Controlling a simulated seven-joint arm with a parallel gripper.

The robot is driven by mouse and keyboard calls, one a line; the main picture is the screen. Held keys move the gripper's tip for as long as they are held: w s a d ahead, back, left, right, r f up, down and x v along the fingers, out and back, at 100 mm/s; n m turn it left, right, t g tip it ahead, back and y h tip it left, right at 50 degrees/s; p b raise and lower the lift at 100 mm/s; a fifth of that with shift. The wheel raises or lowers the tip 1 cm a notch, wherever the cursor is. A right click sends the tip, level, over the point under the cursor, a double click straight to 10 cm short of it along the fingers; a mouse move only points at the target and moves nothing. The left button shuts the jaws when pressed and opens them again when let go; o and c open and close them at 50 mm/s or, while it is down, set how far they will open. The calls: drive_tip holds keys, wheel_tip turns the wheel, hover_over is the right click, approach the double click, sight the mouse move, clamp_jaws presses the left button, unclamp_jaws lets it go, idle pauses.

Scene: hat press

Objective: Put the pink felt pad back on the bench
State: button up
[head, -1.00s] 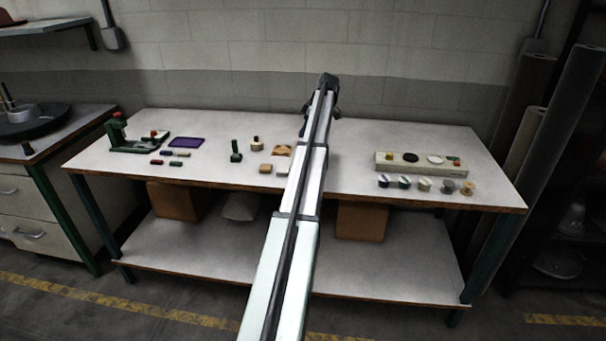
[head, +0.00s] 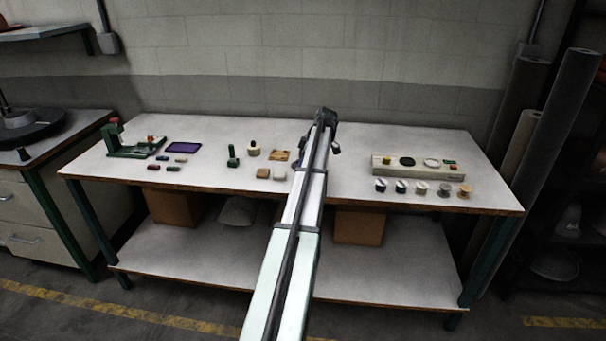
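The bench (head: 345,187) has a pale top with a wooden front edge. My gripper (head: 327,135) is over the bench, right of its middle, seen from behind along my arm. My arm hides most of the gripper and its fingertips, so I cannot tell whether it is open, shut or holding anything. I cannot make out a pink felt pad anywhere; it may be hidden behind my arm or gripper.
On the left stand a green press (head: 130,145) and a purple pad (head: 183,147), with small blocks in front.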

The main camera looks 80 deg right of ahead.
drive_tip(key=shift+f, duration=2)
drive_tip(key=shift+f, duration=0.1)
drive_tip(key=o, duration=1)
drive_tip(key=v, duration=1.2)
drive_tip(key=shift+w, duration=0.1)
